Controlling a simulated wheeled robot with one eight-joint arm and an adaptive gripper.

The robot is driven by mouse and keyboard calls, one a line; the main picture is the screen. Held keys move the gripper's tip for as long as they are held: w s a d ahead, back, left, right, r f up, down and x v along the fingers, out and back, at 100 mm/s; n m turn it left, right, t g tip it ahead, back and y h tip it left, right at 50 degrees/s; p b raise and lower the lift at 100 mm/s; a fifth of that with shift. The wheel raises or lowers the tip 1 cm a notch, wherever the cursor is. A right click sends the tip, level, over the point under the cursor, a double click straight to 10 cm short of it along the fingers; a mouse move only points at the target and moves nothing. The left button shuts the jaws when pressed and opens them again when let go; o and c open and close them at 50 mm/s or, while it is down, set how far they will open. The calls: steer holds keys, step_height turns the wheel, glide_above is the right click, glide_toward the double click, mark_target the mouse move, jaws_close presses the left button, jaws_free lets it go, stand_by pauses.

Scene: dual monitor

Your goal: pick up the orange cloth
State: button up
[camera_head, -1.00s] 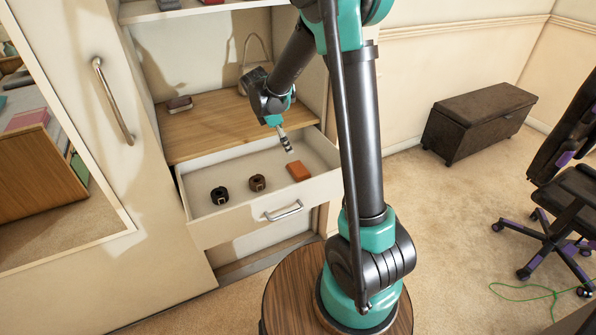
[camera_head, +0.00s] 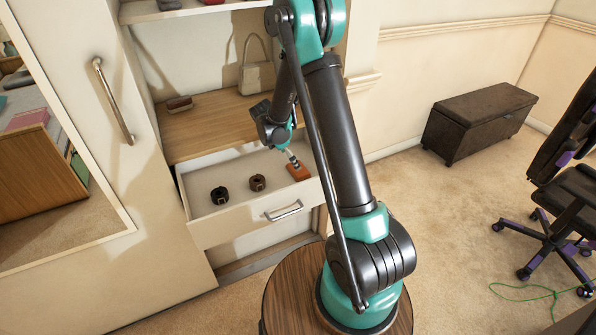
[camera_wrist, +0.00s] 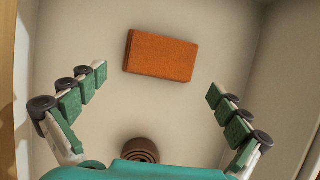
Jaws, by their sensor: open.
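The orange cloth (camera_head: 298,172) is a small folded rectangular block lying flat in the open white drawer (camera_head: 228,228), towards its right end. In the wrist view the cloth (camera_wrist: 161,55) lies beyond the fingertips, near the top middle. My gripper (camera_head: 293,161) is inside the drawer space, close above the cloth in the head view. In the wrist view my gripper (camera_wrist: 157,80) has its two green-padded fingers spread wide, with nothing between them. The cloth is not gripped.
A black rolled belt (camera_head: 220,195) and a brown rolled belt (camera_head: 257,183) lie left of the cloth; the brown roll (camera_wrist: 140,150) is also near my palm. Drawer walls surround the cloth. A wooden shelf (camera_head: 205,130) with a handbag (camera_head: 256,78) is above and behind.

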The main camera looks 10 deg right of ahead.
steer(key=shift+d+x, duration=0.15)
steer(key=shift+x, duration=1.25)
steer(key=shift+d+x, duration=0.15)
steer(key=shift+x, duration=1.2)
steer(key=shift+w+r, duration=0.15)
steer(key=shift+c, duration=0.6)
steer(key=c, duration=0.7)
steer(key=shift+o, duration=0.2)
step_height(320, 180, up, 20)
